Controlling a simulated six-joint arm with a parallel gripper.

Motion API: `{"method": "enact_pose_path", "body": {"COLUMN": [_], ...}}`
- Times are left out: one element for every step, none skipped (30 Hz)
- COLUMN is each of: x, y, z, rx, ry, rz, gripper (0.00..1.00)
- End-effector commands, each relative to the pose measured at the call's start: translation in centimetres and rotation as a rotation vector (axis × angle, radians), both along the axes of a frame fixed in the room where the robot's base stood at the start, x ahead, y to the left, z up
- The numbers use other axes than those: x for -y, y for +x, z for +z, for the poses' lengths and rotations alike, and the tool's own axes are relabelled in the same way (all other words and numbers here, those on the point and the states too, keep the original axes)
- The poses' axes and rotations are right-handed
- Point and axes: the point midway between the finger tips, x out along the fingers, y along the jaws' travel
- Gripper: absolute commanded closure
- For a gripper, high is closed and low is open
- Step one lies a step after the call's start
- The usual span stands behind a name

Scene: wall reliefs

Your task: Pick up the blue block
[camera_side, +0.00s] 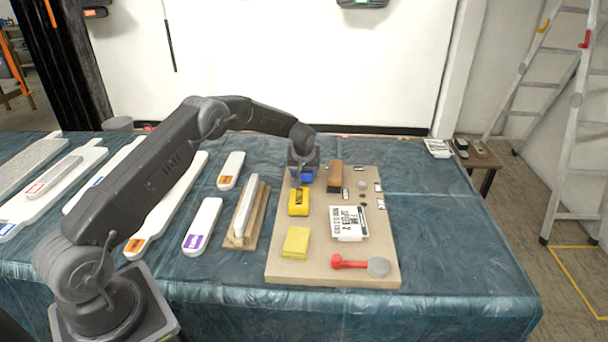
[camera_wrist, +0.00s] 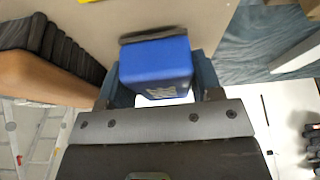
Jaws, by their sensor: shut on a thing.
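The blue block (camera_wrist: 155,68) is between the fingers of my gripper (camera_wrist: 158,88) in the wrist view. My gripper is shut on it. In the side view the block (camera_side: 307,175) shows as a small blue patch under my gripper (camera_side: 303,172), over the far left part of the tan board (camera_side: 328,255). Whether the block touches the board is hard to tell. A dark strip lies along the block's far side in the wrist view.
A brown block with dark bristles (camera_side: 335,178) stands close to the right of my gripper. A yellow object (camera_side: 299,202) and a yellow sponge (camera_side: 296,241) lie nearer on the board. A white box (camera_side: 348,222) and a red-handled tool (camera_side: 350,262) lie right.

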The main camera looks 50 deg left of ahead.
Motion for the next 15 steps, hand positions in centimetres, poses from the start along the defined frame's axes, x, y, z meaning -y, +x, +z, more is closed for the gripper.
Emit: {"method": "enact_pose_path", "body": {"x": [0.0, 0.0, 0.0, 0.0, -0.3, -1.1, -1.6, -2.0, -2.7, -3.1, -3.5, -4.2, -4.6, -5.0, -5.5], "y": [0.1, 0.1, 0.1, 0.1, -0.2, -1.0, -1.5, -2.1, -2.7, -3.2, -3.7, -4.3, -4.8, -5.3, -5.8], "z": [0.9, 1.4, 2.2, 2.9, 3.3, 3.7, 4.2, 4.5, 5.1, 5.5, 5.9, 6.4, 6.8, 7.1, 7.6], "rx": [0.005, 0.006, 0.006, 0.007, 0.005, 0.002, 0.003, 0.003, 0.002, 0.004, 0.003, 0.005, 0.004, 0.004, 0.003], "ry": [0.001, 0.001, 0.001, 0.000, 0.001, 0.001, 0.000, 0.000, 0.001, 0.001, 0.001, 0.001, 0.000, 0.001, 0.001], "rz": [0.001, 0.001, 0.002, 0.001, 0.003, 0.005, 0.007, 0.006, 0.006, 0.006, 0.005, 0.006, 0.004, 0.006, 0.005], "gripper": [0.69, 0.69, 0.69, 0.69, 0.69, 0.69, 0.69, 0.69, 0.69, 0.69, 0.69, 0.69, 0.69, 0.69, 0.69]}}
